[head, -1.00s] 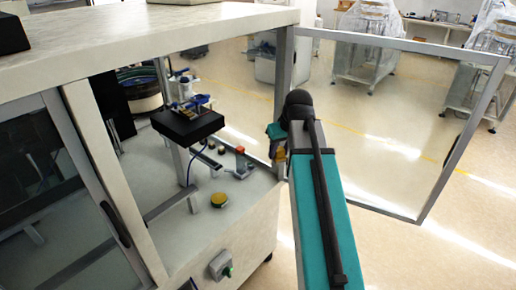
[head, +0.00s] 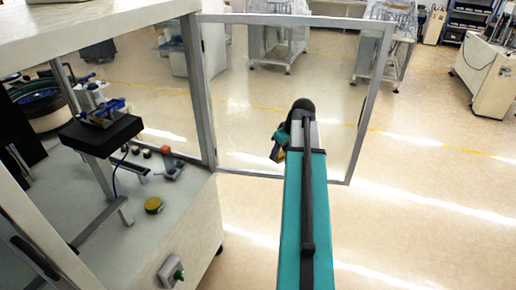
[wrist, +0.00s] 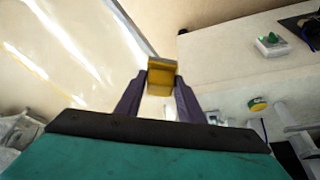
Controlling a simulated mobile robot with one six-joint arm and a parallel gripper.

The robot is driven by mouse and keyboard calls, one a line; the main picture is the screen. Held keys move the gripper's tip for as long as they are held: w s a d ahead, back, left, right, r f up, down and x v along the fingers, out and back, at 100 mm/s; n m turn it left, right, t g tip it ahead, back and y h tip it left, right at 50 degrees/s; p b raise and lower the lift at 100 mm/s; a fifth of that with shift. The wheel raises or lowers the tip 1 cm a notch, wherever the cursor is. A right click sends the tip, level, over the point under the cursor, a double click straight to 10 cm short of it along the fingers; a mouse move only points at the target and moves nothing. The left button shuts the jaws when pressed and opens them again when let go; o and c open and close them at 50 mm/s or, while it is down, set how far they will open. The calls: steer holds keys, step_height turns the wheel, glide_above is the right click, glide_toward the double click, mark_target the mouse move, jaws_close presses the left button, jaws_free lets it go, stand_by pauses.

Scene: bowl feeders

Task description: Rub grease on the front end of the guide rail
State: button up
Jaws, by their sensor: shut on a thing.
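My gripper (wrist: 161,84) is shut on a small yellow block (wrist: 162,72) in the wrist view. In the head view my gripper (head: 279,143) is at the arm's far end, outside the machine cabinet, in front of the open glass door. A low grey bar (head: 100,222) and a short dark rail-like part (head: 132,166) stand on the cabinet deck to the left; I cannot tell which is the guide rail.
A black platform (head: 100,133) with blue-handled parts stands inside the cabinet, near a red-topped piece (head: 167,155). A switch box with a green knob (head: 172,270) is on the cabinet front. The glass door (head: 285,100) stands open. The floor to the right is clear.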

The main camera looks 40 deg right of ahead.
steer(key=s+d+f, duration=0.3)
steer(key=s+d, duration=0.3)
steer(key=s, duration=0.1)
steer(key=s+d+f, duration=0.4)
steer(key=s+d, duration=0.3)
steer(key=shift+s+f, duration=0.1)
steer(key=shift+s, duration=0.05)
